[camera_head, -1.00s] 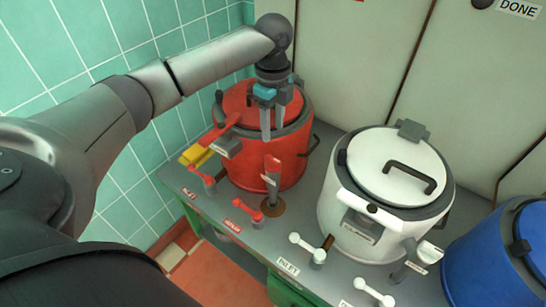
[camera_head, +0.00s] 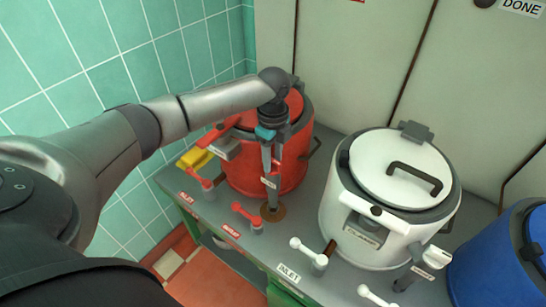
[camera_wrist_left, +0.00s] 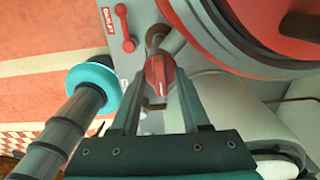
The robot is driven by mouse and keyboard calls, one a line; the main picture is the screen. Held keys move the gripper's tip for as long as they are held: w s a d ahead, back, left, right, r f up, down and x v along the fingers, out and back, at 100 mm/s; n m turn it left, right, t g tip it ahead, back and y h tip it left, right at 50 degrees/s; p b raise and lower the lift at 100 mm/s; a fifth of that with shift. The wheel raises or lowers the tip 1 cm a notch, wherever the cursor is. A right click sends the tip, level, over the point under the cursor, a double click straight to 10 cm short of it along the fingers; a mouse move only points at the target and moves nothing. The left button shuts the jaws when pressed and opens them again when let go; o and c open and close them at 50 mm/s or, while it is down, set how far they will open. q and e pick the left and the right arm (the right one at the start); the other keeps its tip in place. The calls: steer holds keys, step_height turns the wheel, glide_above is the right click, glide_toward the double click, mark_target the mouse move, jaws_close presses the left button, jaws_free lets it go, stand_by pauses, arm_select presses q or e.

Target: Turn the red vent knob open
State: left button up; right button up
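The red vent knob (camera_wrist_left: 160,75) shows in the left wrist view with a pale mark on its face. In the head view my gripper hides it on its upright post in front of the red kettle (camera_head: 240,175). My left gripper (camera_head: 270,165) is low in front of that kettle, over the post. In the left wrist view my left gripper (camera_wrist_left: 152,62) is open, with the knob in the gap between its fingers. The right finger is close to the knob; I cannot tell whether they touch. My right gripper is not in view.
Red lever handles (camera_head: 246,214) stand on the grey bench (camera_head: 225,215) near its front edge. A white kettle (camera_head: 385,225) stands to the right, then a blue one (camera_head: 515,255). White levers (camera_head: 308,252) stand before the white kettle. A yellow block (camera_head: 195,158) lies left of the red kettle.

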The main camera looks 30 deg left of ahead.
arm_select(q)
jaws_close()
stand_by(0.4)
steer(key=shift+r+n+p, duration=0.15)
steer(key=shift+n+p, duration=0.35)
steer(key=shift+p, duration=0.35)
steer(key=n+p, duration=0.6)
steer(key=p, duration=0.2)
steer(key=shift+n, duration=0.3)
steer(key=n+p, duration=0.4)
steer(key=n, duration=0.1)
steer(key=n+p, duration=0.2)
steer(key=n, duration=0.3)
steer(key=shift+n, duration=0.4)
